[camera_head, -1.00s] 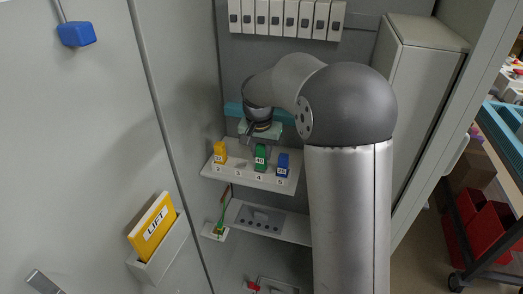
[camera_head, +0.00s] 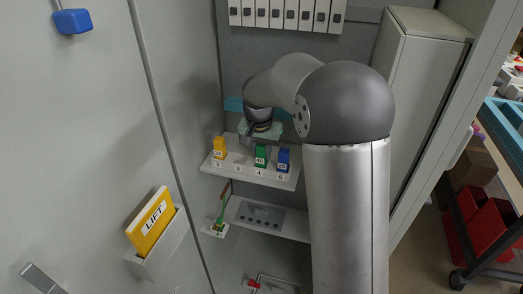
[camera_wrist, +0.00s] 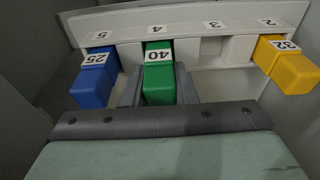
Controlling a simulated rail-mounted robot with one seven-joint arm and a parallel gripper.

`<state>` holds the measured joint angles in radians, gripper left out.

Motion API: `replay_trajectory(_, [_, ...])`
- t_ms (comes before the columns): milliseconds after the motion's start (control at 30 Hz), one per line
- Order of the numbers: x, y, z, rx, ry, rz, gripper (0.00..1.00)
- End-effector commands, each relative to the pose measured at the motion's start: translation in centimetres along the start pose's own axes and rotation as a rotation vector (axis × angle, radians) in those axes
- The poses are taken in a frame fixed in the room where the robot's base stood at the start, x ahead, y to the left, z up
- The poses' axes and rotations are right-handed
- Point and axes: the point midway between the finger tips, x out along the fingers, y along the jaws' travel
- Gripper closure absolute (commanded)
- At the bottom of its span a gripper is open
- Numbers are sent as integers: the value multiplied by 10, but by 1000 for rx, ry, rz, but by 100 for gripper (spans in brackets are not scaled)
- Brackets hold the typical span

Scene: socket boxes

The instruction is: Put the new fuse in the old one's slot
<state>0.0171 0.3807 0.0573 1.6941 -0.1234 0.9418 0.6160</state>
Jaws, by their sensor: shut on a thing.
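The fuse rail (camera_head: 228,169) is a pale ledge with slot labels 2, 3, 4 and 5. A green fuse (camera_wrist: 160,82) marked 40 is at slot 4; it also shows in the head view (camera_head: 260,156). My gripper (camera_wrist: 159,92) has its fingers shut on the sides of this green fuse. How deep it sits in the slot I cannot tell. A blue fuse (camera_wrist: 93,80) marked 25 stands at slot 5, and a yellow fuse (camera_wrist: 288,68) marked 32 at slot 2. Slot 3 (camera_wrist: 200,50) is empty.
Below the rail is a grey plate with several dark holes (camera_head: 259,215). A small white holder (camera_head: 215,230) with a green item is at its left. A row of white modules (camera_head: 285,13) is above. A yellow LIFT folder (camera_head: 152,222) hangs on the left door.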

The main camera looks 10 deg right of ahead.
Motion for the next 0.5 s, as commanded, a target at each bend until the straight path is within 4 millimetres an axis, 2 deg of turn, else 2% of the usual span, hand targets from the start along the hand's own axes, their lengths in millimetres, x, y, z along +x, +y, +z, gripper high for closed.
replay_trajectory(133, [0, 0, 0, 0, 0, 0, 95])
replay_trajectory(167, [0, 0, 0, 0, 0, 0, 72])
replay_trajectory(233, [0, 0, 0, 0, 0, 0, 52])
replay_trajectory(267, [0, 0, 0, 0, 0, 0, 49])
replay_trajectory(500, [0, 0, 0, 0, 0, 0, 49])
